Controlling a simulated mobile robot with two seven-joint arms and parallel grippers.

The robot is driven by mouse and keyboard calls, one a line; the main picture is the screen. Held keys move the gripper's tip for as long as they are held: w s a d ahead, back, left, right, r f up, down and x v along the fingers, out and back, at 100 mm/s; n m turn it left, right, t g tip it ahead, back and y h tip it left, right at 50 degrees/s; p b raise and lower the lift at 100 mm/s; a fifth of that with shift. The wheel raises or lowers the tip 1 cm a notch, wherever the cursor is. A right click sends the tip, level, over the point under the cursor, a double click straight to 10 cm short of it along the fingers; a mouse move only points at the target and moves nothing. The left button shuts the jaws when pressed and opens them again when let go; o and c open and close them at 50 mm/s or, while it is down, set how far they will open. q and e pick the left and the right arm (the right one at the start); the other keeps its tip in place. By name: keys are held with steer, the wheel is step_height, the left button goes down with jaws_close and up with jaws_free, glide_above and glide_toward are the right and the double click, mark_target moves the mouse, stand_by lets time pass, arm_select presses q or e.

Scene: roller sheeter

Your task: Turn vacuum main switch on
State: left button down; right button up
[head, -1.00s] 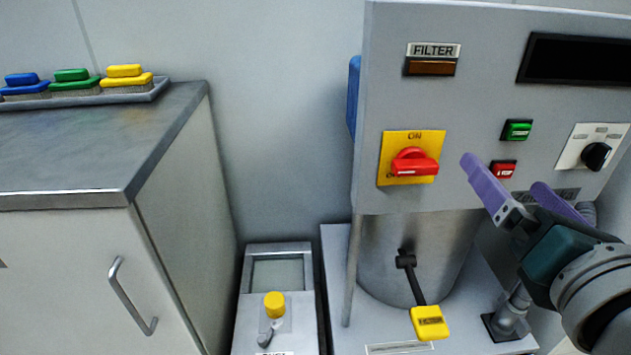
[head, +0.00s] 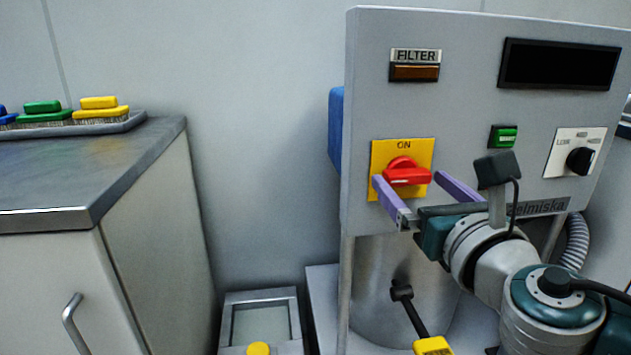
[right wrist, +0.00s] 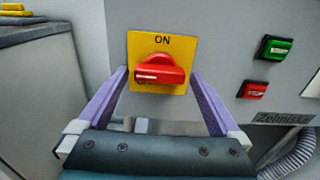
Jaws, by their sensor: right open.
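The vacuum main switch is a red rotary knob (head: 406,175) on a yellow plate (head: 386,156) marked ON at the top, on the grey control panel. Its handle lies roughly horizontal. My right gripper (head: 408,184) is open, its purple fingers in front of and just below the plate. In the right wrist view the red knob (right wrist: 160,72) shows between the two spread fingers, with one on each side. I see no clear contact with it. The left gripper is not in view.
The panel (head: 470,120) also carries a FILTER lamp (head: 414,72), a dark display (head: 558,64), a green button (head: 503,137), a red button (right wrist: 252,91) and a black selector (head: 580,160). A yellow-tagged lever (head: 433,346) is below. A counter (head: 90,170) with brushes stands left.

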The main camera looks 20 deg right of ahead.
steer(key=shift+w, duration=0.2)
steer(key=shift+c, duration=0.2)
steer(key=c, duration=1.2)
